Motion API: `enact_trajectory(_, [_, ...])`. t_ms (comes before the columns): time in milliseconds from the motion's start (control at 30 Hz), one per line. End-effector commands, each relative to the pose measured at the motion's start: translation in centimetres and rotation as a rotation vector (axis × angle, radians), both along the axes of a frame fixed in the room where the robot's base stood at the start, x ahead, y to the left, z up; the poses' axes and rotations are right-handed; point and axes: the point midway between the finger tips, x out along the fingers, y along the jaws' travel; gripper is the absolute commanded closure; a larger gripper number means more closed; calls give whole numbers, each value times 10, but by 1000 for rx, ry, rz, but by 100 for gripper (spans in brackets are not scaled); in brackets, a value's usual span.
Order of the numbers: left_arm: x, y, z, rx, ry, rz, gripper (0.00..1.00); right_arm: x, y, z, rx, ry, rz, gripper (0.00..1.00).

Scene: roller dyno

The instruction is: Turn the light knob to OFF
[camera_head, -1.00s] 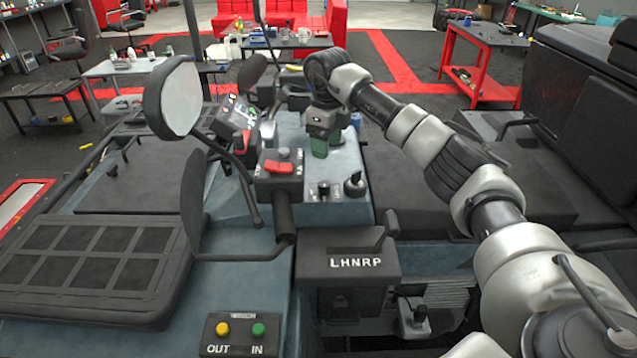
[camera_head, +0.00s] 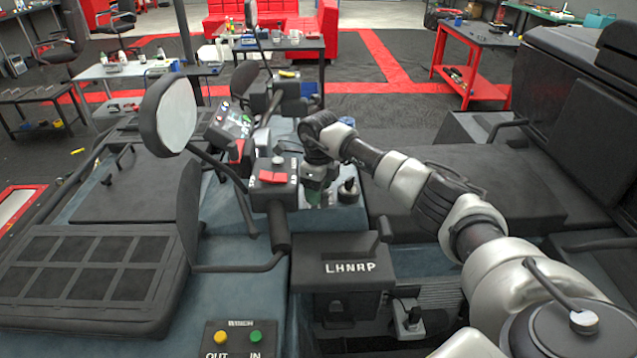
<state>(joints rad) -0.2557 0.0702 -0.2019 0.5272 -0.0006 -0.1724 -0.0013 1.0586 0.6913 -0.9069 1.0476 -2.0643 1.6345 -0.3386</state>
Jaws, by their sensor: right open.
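My right gripper (camera_head: 316,187) points down at the small dash panel behind the gear box marked LHNRP, with its greenish fingers low over the panel. The fingers are open, though the gap is hard to see. A dark knob (camera_head: 348,190) stands just right of the fingers. Another small knob on the panel's left is mostly hidden by the fingers, and I cannot tell whether they touch it. I cannot read which knob is the light knob or where it points. My left gripper is out of view.
A handlebar switch box with a red switch (camera_head: 273,177) sits close left of the gripper. A round mirror (camera_head: 170,115) and its stalk stand further left. The LHNRP gear box (camera_head: 340,268) is in front. A winch box with yellow and green buttons (camera_head: 237,338) is at the front left.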

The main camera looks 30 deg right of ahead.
Motion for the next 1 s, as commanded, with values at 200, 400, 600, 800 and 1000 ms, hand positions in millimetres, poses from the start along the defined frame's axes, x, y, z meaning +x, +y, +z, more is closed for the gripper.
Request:
enact_trajectory(200, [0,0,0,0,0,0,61,0,0,0,0,0,1,47])
enact_trajectory(400, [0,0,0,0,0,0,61,0,0,0,0,0,1,78])
enact_trajectory(600, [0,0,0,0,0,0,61,0,0,1,0,0,-2,90])
enact_trajectory(800, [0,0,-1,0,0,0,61,0,0,1,1,-1,-42,90])
enact_trajectory(1000, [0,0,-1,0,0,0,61,0,0,1,-1,-2,-153,90])
